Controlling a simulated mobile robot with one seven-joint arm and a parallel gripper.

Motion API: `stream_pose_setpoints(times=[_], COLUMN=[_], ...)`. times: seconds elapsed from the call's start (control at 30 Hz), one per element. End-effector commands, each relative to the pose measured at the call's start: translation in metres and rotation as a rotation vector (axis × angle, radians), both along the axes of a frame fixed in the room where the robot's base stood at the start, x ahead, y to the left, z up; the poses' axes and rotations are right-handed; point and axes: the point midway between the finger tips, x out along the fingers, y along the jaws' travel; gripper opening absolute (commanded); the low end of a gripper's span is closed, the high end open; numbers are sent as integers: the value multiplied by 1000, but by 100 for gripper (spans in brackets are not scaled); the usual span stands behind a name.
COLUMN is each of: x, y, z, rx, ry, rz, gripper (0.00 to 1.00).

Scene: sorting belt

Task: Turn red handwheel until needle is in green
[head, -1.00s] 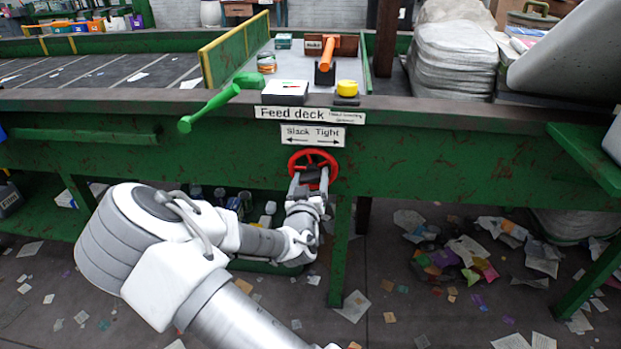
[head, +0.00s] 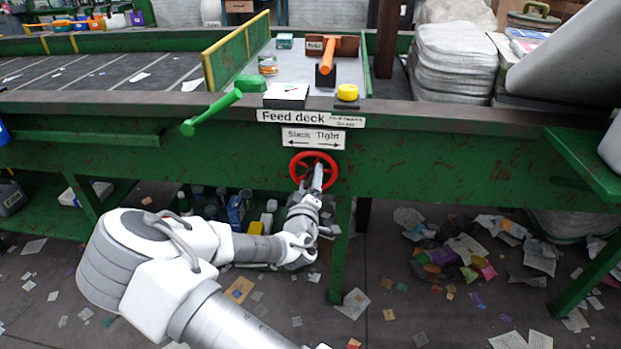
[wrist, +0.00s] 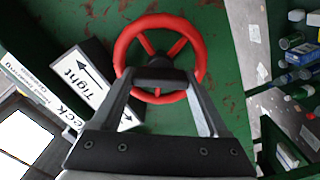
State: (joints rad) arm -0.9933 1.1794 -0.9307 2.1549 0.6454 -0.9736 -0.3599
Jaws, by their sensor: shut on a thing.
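The red handwheel (head: 326,162) is mounted on the green front panel below the Slack/Tight sign (head: 313,139). It also shows in the wrist view (wrist: 123,48), with its rim and spokes facing me. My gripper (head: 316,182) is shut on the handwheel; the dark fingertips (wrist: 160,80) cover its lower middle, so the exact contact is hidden. The white gauge box (head: 287,91) sits on the deck above the wheel. A dark needle slants across its face, with a small green mark visible; whether the needle lies in the green is too small to tell.
A green lever (head: 212,113) sticks out left of the gauge. A yellow button (head: 347,92) and an orange handle (head: 327,55) are on the deck. A green table leg (head: 340,250) stands right of my gripper. Bottles lie underneath; paper litters the floor.

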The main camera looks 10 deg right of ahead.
Motion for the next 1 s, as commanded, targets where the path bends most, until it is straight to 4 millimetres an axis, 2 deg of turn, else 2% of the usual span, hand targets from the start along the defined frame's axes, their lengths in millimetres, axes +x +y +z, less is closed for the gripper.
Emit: stream_pose_setpoints(times=[0.4, 0.9, 0.93, 1.0], x=[0, 0, 0, 0], y=[0, 0, 0, 0], z=[-1, -2, -2, -2], rx=[-156, -170, -170, -170], ry=[53, 58, 58, 57], rz=[0, -1, -1, 0], gripper=[22, 22, 83, 95])
